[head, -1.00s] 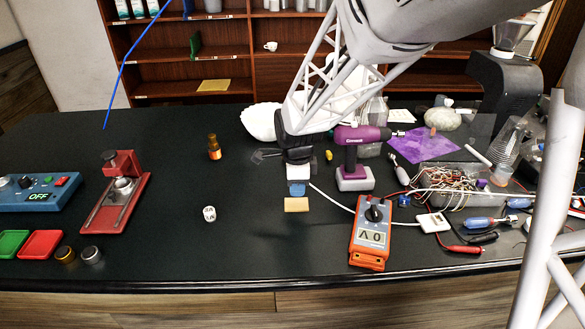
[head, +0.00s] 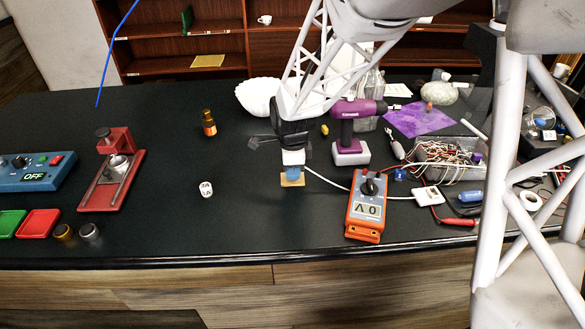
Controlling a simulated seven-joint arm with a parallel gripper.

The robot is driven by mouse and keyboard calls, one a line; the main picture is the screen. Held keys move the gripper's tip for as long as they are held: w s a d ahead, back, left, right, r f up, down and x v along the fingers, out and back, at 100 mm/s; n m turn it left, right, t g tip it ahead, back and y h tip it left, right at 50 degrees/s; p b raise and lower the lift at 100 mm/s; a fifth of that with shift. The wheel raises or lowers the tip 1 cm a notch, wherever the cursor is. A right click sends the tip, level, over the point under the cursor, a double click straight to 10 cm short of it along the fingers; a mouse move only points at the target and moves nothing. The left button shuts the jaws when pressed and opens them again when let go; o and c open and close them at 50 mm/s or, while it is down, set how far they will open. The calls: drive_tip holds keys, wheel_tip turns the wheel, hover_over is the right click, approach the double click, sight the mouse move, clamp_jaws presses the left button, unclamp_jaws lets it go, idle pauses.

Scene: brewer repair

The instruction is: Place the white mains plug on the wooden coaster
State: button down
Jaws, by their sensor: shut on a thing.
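My gripper (head: 292,173), with a white lower part and blue tips, points down over the small wooden coaster (head: 287,183) in the middle of the table. The tips overlap the coaster's upper part in the head view. My gripper is shut on the white mains plug, which is mostly hidden at the blue tips. Its white cable (head: 325,181) leaves from there to the right. Whether the plug touches the coaster cannot be told.
The orange multimeter (head: 366,208) and purple drill (head: 351,140) stand to the right, with a white box (head: 428,197) and a wire-filled tray (head: 450,158). A small white piece (head: 206,189) and brown bottle (head: 209,124) are left.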

drive_tip(key=shift+f, duration=0.15)
drive_tip(key=c, duration=1)
unclamp_jaws()
drive_tip(key=shift+c, duration=0.2)
wheel_tip(320, 180, up, 12)
drive_tip(key=shift+r, duration=0.2)
drive_tip(key=shift+s+d, duration=0.1)
drive_tip(key=s+d+r+n+t, duration=0.1)
drive_tip(key=s+d+n, duration=0.3)
drive_tip(key=s, duration=0.5)
drive_tip(key=s+d+r+n, duration=0.2)
drive_tip(key=s+d+n, duration=0.3)
drive_tip(key=s+n, duration=0.3)
drive_tip(key=s+d+r+n+t, duration=0.1)
drive_tip(key=s+d+n, duration=0.3)
drive_tip(key=s, duration=0.6)
drive_tip(key=shift+s+d+r+n+t, duration=0.15)
drive_tip(key=shift+d+r+n+t, duration=0.2)
drive_tip(key=shift+r+n, duration=0.5)
